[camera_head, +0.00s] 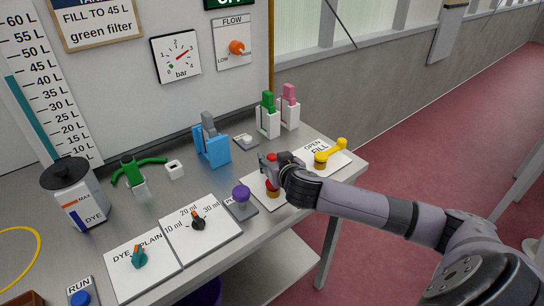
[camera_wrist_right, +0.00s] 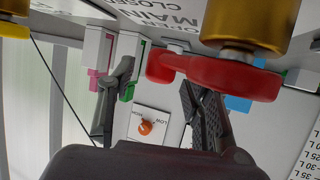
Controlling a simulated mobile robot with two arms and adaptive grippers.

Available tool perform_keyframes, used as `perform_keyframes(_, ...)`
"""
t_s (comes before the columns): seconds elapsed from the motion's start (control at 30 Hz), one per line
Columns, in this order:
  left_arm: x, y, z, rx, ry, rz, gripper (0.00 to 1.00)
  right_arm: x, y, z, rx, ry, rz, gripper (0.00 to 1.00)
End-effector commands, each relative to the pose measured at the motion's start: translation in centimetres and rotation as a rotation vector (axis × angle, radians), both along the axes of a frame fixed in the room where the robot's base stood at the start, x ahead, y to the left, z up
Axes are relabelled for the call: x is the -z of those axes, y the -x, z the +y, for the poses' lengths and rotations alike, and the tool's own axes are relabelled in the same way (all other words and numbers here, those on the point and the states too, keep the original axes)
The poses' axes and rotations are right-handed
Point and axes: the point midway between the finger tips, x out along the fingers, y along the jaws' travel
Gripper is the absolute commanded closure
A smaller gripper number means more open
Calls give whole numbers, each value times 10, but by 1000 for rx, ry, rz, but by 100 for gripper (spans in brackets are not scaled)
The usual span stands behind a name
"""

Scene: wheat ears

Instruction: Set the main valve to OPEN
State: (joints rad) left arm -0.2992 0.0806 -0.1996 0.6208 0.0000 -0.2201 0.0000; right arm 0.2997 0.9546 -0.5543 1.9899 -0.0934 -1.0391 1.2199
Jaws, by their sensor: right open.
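The main valve is a red lever on a brass stem, on a white plate at the bench's right part. In the head view its red lever (camera_head: 273,184) is partly hidden by my right gripper (camera_head: 270,160). In the right wrist view the red lever (camera_wrist_right: 235,76) reaches left from the brass stem (camera_wrist_right: 250,25), and its rounded end lies between the fingertips of my right gripper (camera_wrist_right: 158,85). The fingers are apart, and I cannot tell whether either touches the lever. The plate's lettering (camera_wrist_right: 165,14) reads MAIN and CLOSED. My left gripper is not in view.
A yellow FILL valve (camera_head: 330,152) stands just right of the main valve. A purple knob (camera_head: 241,194) stands to its left. A blue holder (camera_head: 211,147) and green (camera_head: 267,115) and pink (camera_head: 289,107) clamps stand behind. The bench's right edge is close.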

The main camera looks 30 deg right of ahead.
Motion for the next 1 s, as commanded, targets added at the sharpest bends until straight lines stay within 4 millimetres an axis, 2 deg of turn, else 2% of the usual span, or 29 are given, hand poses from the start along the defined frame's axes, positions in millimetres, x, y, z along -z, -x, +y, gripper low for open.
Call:
perform_keyframes(0.2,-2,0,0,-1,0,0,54,7,-16,-5,0,0,0,54)
perform_keyframes(0.53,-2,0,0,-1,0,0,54,8,-19,-5,-1,0,0,54)
perform_keyframes(1.0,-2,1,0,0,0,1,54,8,-18,-5,0,0,0,85)
